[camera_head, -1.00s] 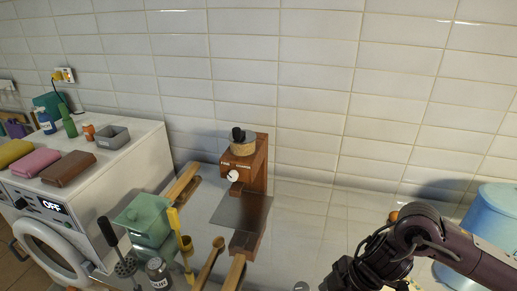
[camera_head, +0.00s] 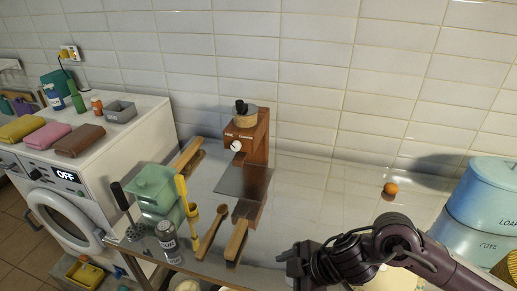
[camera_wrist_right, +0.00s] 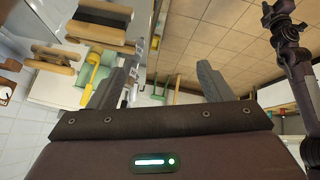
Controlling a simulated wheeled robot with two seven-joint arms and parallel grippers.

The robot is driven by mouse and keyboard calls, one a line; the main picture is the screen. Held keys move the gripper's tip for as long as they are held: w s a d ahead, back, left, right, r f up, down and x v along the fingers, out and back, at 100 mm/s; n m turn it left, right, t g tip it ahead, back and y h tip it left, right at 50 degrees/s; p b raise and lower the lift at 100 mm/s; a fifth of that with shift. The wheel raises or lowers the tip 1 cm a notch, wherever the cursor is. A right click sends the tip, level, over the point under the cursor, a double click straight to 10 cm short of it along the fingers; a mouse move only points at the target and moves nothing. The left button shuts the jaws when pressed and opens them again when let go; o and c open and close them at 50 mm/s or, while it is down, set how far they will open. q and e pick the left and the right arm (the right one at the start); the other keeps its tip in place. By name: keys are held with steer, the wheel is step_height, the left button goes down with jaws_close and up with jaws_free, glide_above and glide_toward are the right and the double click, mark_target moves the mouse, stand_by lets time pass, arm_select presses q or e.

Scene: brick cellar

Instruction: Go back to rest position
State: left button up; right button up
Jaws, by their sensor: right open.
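My right arm comes in from the right in the head view, low over the front of the worktop. Its gripper (camera_head: 290,262) is at the bottom edge, right of a wooden handle. In the right wrist view the two fingers of my right gripper (camera_wrist_right: 162,84) are wide apart with nothing between them. A dark jointed arm (camera_wrist_right: 290,55) at the upper right of that view seems to be my left arm. Its small end at the top edge does not show whether it is open or shut. My left gripper does not show in the head view.
A wooden grinder (camera_head: 246,138), a green container (camera_head: 153,183), a yellow utensil (camera_head: 185,200) and a can (camera_head: 167,238) stand left of my gripper. Blue tins (camera_head: 485,195) stand at the right. An orange ball (camera_head: 390,188) lies behind my arm.

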steer(key=w+a+r+m+t, duration=0.2)
steer(key=a+r+m+t, duration=0.3)
steer(key=r+m+t, duration=0.1)
steer(key=s+d+f+m+g+h, duration=0.3)
steer(key=s+d+f+m, duration=0.25)
steer(key=d, duration=0.35)
steer(key=s+d+f+m+g+h, duration=0.3)
steer(key=s+d+f+m+h, duration=0.15)
steer(key=s+d, duration=0.4)
steer(key=s+f+b+x, duration=0.1)
steer(key=s+b+x, duration=0.15)
steer(key=x, duration=1.35)
steer(key=s+a+f+b+x, duration=0.1)
steer(key=s+x, duration=0.3)
steer(key=x, duration=1.1)
arm_select(q)
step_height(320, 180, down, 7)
steer(key=b, duration=0.3)
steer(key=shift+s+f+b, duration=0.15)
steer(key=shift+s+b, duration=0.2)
arm_select(e)
steer(key=s+d+f+g, duration=0.1)
steer(key=s+d+f, duration=0.1)
steer(key=s+f, duration=0.8)
steer(key=s+d+f, duration=0.1)
steer(key=s+f, duration=0.9)
steer(key=f, duration=0.2)
steer(key=shift+d+f+g+y, duration=0.25)
steer(key=shift+d+g+y, duration=0.1)
steer(key=shift+d+g, duration=0.05)
